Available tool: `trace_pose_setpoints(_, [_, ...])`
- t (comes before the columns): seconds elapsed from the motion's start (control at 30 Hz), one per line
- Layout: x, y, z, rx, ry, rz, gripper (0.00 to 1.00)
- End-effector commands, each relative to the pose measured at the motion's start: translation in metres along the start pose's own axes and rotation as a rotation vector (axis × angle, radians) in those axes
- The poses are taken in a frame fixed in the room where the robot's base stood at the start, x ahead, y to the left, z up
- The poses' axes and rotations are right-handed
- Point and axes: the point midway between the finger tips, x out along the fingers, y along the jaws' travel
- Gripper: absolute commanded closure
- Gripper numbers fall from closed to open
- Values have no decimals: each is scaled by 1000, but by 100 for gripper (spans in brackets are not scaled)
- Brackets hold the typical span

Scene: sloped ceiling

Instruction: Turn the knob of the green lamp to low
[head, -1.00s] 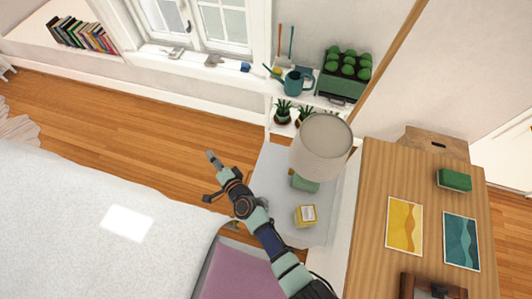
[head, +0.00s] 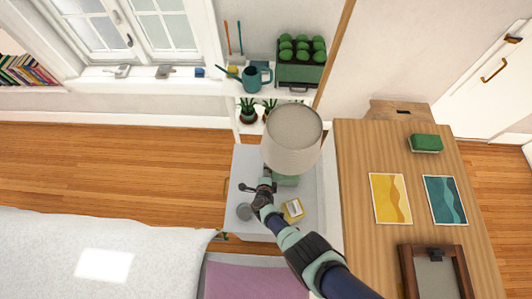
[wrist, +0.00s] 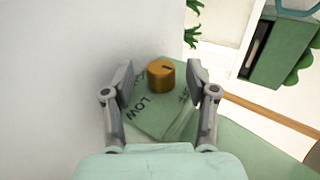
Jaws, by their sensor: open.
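The lamp has a pale beige shade (head: 291,138) over a green base (head: 286,181) on the white bedside table (head: 246,160). In the wrist view the green base (wrist: 155,125) carries an orange-brown round knob (wrist: 161,77) with a dark mark on its top, toward the upper right. The word LOW is printed below the knob; other lettering beside it is partly hidden. My gripper (head: 262,187) is at the lamp base, under the shade's edge. In the wrist view its open fingers (wrist: 159,73) stand either side of the knob, with gaps visible.
The shade overhangs the base closely. Plants and a watering can (head: 256,77) are on shelves behind. A wooden desk (head: 352,170) is at right, the bed (head: 60,240) at left.

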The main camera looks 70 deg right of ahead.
Motion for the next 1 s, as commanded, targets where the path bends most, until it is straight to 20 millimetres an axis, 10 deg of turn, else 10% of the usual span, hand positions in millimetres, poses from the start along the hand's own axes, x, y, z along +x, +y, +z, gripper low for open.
trace_pose_setpoints(0.33, [7,-1,0,0,0,0,44])
trace_pose_setpoints(0.67, [7,-1,0,-1,-1,0,99])
trace_pose_setpoints(1.0, [15,15,0,-2,-2,-167,100])
